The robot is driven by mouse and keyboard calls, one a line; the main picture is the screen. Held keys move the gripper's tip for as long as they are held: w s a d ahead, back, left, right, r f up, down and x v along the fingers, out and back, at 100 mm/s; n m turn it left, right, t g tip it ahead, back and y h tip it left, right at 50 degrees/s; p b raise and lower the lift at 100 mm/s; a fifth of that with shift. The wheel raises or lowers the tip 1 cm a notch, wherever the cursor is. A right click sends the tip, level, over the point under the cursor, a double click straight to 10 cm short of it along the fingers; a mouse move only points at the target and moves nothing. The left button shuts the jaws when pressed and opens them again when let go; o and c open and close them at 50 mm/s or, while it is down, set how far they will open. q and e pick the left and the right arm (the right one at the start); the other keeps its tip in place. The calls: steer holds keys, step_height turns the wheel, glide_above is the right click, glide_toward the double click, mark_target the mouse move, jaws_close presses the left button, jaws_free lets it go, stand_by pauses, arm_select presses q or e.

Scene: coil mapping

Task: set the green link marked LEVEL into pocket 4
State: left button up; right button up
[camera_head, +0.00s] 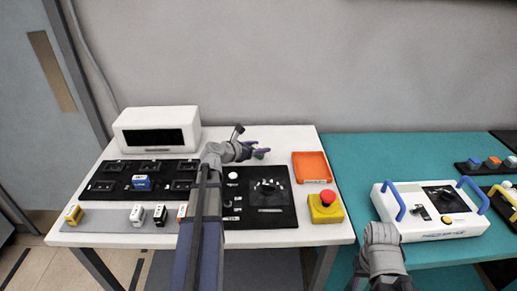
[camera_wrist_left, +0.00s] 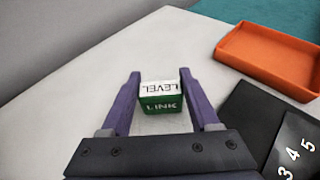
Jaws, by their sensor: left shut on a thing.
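The green link (camera_wrist_left: 162,99) with a white top marked LEVEL and LINK on its front is between the fingertips of my left gripper (camera_wrist_left: 160,84). My left gripper (camera_head: 262,149) is shut on it over the back of the white table, left of the orange tray. In the head view only a bit of the green link (camera_head: 261,154) shows. The black pocket panel (camera_head: 112,194) is at the left of the table, with a blue block (camera_head: 141,183) in one pocket. Pocket numbers are too small to read. My right gripper is not visible, only part of my right arm.
The orange tray (camera_head: 311,167) is empty. Beside it are a black dial panel (camera_head: 285,215) and a red stop button on a yellow box (camera_head: 326,206). A grey strip (camera_head: 100,220) holds several small blocks. A white box (camera_head: 157,129) stands behind the pocket panel. My left arm crosses the table.

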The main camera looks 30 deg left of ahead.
arm_select(q)
steer(key=o, duration=1.4)
steer(key=shift+f, duration=0.1)
steer(key=shift+r+p, duration=0.3)
steer(key=shift+p, duration=0.05)
steer(key=p+v, duration=0.4)
steer(key=v, duration=0.6)
steer(key=shift+s, duration=0.4)
steer(key=shift+s+a+r, duration=0.2)
steer(key=shift+s, duration=0.35)
steer(key=shift+c, duration=0.5)
